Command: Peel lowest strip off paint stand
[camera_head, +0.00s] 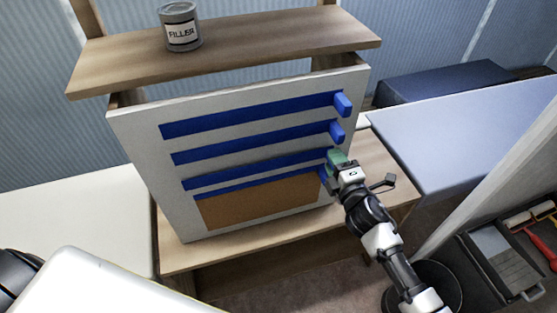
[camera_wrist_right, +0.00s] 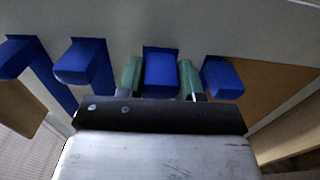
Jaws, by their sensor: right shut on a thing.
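The paint stand's pale panel (camera_head: 150,150) leans upright on a wooden bench and carries several blue strips one above another. Each ends in a blue tab at its right edge. The lowest strip (camera_head: 255,185) runs along the top of a brown area; its tab (camera_wrist_right: 222,77) is free, just outside my right gripper's fingers. My right gripper (camera_head: 338,159), with green fingertips, is shut on the tab of the second-lowest strip (camera_wrist_right: 160,72). The lowest tab also shows below the gripper in the head view (camera_head: 323,175). All strips look flat on the panel. My left gripper is out of view.
A filler can (camera_head: 181,28) stands on the wooden shelf (camera_head: 240,42) above the panel. A pale blue counter (camera_head: 470,130) is at right. A grey tray (camera_head: 500,262) and brushes lie lower right. The wooden bench (camera_head: 300,240) has bare room before the panel.

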